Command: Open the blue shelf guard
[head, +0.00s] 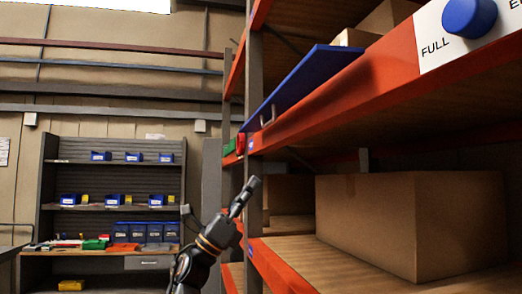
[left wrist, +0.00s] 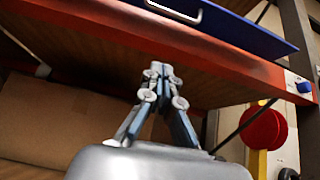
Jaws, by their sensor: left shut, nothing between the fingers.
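The blue shelf guard (head: 310,80) is a long flat blue panel along the orange beam of the upper shelf. It looks tilted, slanting outward from the beam; its exact angle is hard to tell. A metal handle (head: 267,117) shows near its near-left end. In the left wrist view the guard (left wrist: 250,32) and its handle (left wrist: 176,12) are at the top. My left gripper (head: 251,184) is shut and empty, below the guard and apart from it, in front of the shelf upright. Its closed fingertips show in the left wrist view (left wrist: 160,72). My right gripper is not in view.
A large cardboard box (head: 410,222) sits on the lower shelf, right of my left gripper. A blue knob (head: 469,16) is on a "FULL" sign on the beam. A workbench (head: 110,215) with blue bins stands at the back left. A red disc (left wrist: 265,129) shows in the wrist view.

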